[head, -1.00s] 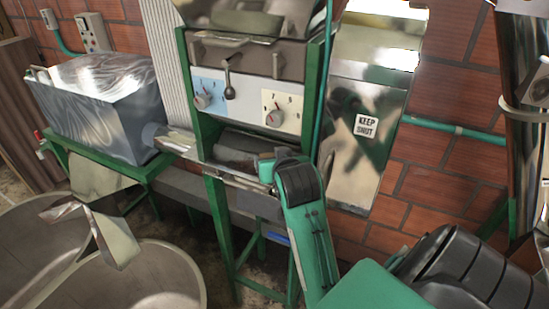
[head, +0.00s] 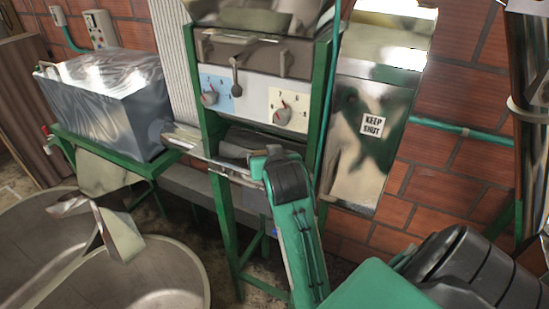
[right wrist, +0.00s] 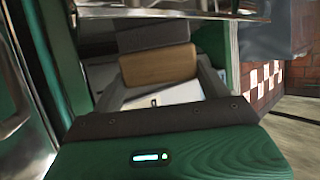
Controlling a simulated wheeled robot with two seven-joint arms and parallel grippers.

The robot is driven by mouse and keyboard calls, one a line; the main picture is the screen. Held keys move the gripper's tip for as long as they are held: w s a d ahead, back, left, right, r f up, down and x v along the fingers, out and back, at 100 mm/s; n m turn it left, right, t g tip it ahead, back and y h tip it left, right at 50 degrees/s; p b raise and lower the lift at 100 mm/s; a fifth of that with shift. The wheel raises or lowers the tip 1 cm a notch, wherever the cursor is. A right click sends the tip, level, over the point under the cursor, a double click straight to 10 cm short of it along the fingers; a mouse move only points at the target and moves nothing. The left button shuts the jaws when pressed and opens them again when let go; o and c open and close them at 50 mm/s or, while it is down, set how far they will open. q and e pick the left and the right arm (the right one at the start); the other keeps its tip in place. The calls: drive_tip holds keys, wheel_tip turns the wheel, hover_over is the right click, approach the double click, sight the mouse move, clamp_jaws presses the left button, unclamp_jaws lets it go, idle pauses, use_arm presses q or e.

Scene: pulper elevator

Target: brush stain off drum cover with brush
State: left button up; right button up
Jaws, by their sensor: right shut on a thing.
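My right arm reaches up to the machine in the head view, its wrist in front of the opening below the dial panel. The right gripper (right wrist: 160,82) shows in the right wrist view, shut on the brush (right wrist: 158,65), a tan wooden block with a dark part beyond it. In the head view the brush is too hidden or small to make out. A dark, curved surface (head: 262,138) under the panel looks like the drum cover. I cannot make out a stain on it, nor whether the brush touches it. My left gripper is not in view.
The machine's green frame (head: 222,225) stands close around my right wrist. A dial panel (head: 252,100) is above it. A grey metal box (head: 115,105) on a green stand is at left, large round basins (head: 160,275) are at lower left, and a "KEEP SHUT" metal panel (head: 362,150) is right.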

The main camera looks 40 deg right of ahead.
drive_tip(key=shift+w+a, duration=0.55)
drive_tip(key=shift+w, duration=0.75)
drive_tip(key=shift+w+a, duration=0.55)
drive_tip(key=shift+w, duration=0.75)
drive_tip(key=shift+w+a, duration=0.55)
drive_tip(key=shift+w, duration=0.75)
drive_tip(key=shift+w+d, duration=0.2)
drive_tip(key=shift+d, duration=0.35)
drive_tip(key=shift+w+d, duration=0.2)
drive_tip(key=shift+d, duration=0.35)
drive_tip(key=shift+s+d+f, duration=0.1)
drive_tip(key=shift+s+d, duration=0.2)
drive_tip(key=shift+s, duration=0.05)
drive_tip(key=shift+s+d, duration=0.3)
drive_tip(key=shift+s, duration=0.6)
drive_tip(key=shift+s+d, duration=0.4)
drive_tip(key=shift+s, duration=0.5)
drive_tip(key=shift+s+d, duration=0.4)
drive_tip(key=shift+s, duration=0.5)
drive_tip(key=shift+s+d, duration=0.4)
drive_tip(key=shift+s, duration=0.5)
drive_tip(key=shift+s+d, duration=0.2)
drive_tip(key=shift+s, duration=0.45)
drive_tip(key=shift+s+d, duration=0.2)
drive_tip(key=shift+s, duration=0.4)
drive_tip(key=shift+a, duration=0.15)
